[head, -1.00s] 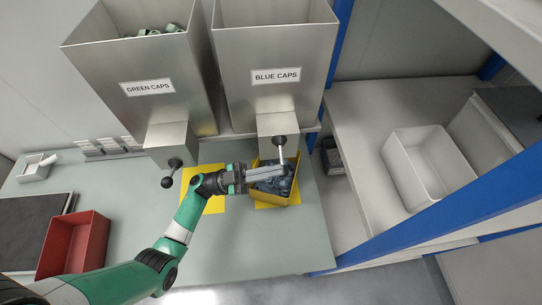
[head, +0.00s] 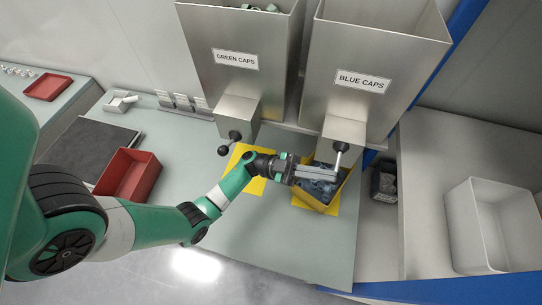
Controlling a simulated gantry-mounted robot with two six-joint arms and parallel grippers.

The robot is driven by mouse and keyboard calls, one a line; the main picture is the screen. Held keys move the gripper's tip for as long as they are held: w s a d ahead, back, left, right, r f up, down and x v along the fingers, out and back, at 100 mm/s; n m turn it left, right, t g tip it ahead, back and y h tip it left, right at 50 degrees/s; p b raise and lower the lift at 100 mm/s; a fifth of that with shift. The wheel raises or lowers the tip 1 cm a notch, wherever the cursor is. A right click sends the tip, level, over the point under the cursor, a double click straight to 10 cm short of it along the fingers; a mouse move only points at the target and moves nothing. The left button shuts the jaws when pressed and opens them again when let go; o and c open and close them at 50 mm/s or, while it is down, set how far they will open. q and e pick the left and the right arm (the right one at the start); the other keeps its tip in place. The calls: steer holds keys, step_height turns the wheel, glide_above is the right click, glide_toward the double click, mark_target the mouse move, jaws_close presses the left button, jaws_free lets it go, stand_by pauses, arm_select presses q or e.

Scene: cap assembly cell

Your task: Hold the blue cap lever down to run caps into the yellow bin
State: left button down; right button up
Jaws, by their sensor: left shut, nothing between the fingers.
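The blue caps hopper (head: 368,60) stands at the upper right, with its label facing me. Its lever (head: 339,158) hangs from the outlet box below, with a dark ball knob at its upper end. The yellow bin (head: 325,208) stands under the outlet on a yellow mat and holds a pile of blue-grey caps (head: 318,188). My left gripper (head: 334,176) is shut and empty. Its fingers reach over the bin close to the lever's lower end; I cannot tell whether they touch it. My right gripper is not in view.
The green caps hopper (head: 238,65) with its own lever (head: 229,144) stands to the left, above an empty yellow mat (head: 246,160). A red bin (head: 130,174) sits on the left of the bench. A white bin (head: 490,225) stands on the right shelf.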

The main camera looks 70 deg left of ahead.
arm_select(q)
step_height(320, 180, up, 5)
steer(key=s+p, duration=0.1)
steer(key=p, duration=0.4)
steer(key=d+f+b+v, duration=0.1)
steer(key=b+v, duration=0.5)
steer(key=v, duration=1.4)
steer(key=shift+s+f+b, duration=0.3)
steer(key=shift+s+f, duration=0.05)
